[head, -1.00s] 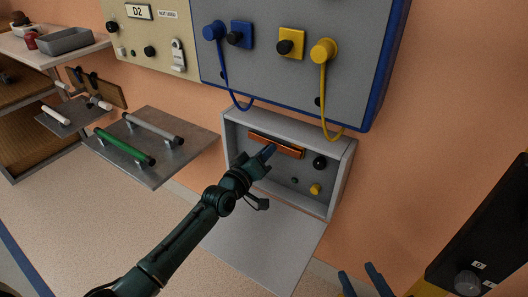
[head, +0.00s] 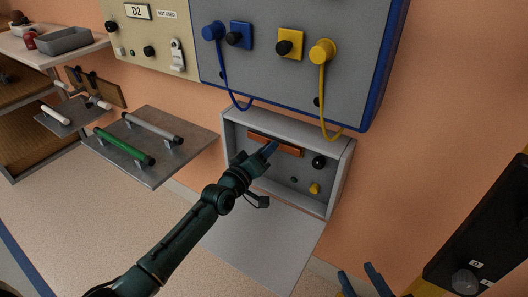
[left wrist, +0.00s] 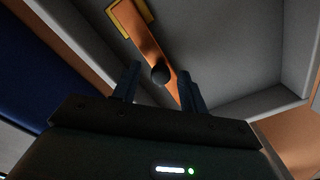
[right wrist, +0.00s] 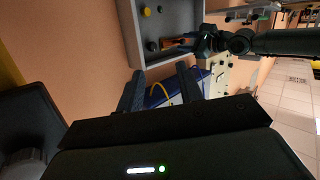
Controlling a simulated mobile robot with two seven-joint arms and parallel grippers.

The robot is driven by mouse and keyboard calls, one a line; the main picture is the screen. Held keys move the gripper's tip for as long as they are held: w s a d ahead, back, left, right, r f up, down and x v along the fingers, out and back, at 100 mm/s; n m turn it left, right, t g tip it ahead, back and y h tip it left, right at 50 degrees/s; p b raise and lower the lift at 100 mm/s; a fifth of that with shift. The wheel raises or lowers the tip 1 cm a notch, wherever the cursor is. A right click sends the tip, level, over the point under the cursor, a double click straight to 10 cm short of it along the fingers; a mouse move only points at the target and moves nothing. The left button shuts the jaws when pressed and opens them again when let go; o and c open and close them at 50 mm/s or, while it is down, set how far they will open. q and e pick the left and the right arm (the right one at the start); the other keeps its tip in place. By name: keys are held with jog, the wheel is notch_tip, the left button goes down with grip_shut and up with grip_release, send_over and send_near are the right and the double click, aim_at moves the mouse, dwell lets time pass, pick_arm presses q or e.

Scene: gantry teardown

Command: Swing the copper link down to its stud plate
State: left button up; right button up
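The copper link (head: 290,149) is an orange-brown bar lying along the upper back of the open grey box. In the left wrist view the copper link (left wrist: 150,40) runs away from me, with a round black knob (left wrist: 160,75) near its close end and a yellow edge at its far end. My left gripper (head: 270,149) reaches into the box at the link. Its fingers (left wrist: 159,85) are apart, one on each side of the knob; contact cannot be told. My right gripper (head: 360,281) is open and empty, low in front of the wall. I cannot make out the stud plate for certain.
Inside the box (head: 344,165) are a black knob (head: 319,162), a small dark knob (head: 294,180) and a yellow knob (head: 315,189). A blue-edged panel (head: 290,75) with hanging blue and yellow cables is above. A grey shelf (head: 150,165) with handles is at left.

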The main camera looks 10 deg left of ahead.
pick_arm(q)
jog(key=p+v, duration=0.3)
jog(key=v, duration=1)
pick_arm(e)
jog(key=shift+s+d+r+m+g+h, duration=0.35)
jog(key=shift+s+r+m+g, duration=0.25)
jog(key=shift+g, duration=0.2)
pick_arm(q)
jog(key=shift+s, duration=0.1)
pick_arm(e)
jog(key=shift+r, duration=0.1)
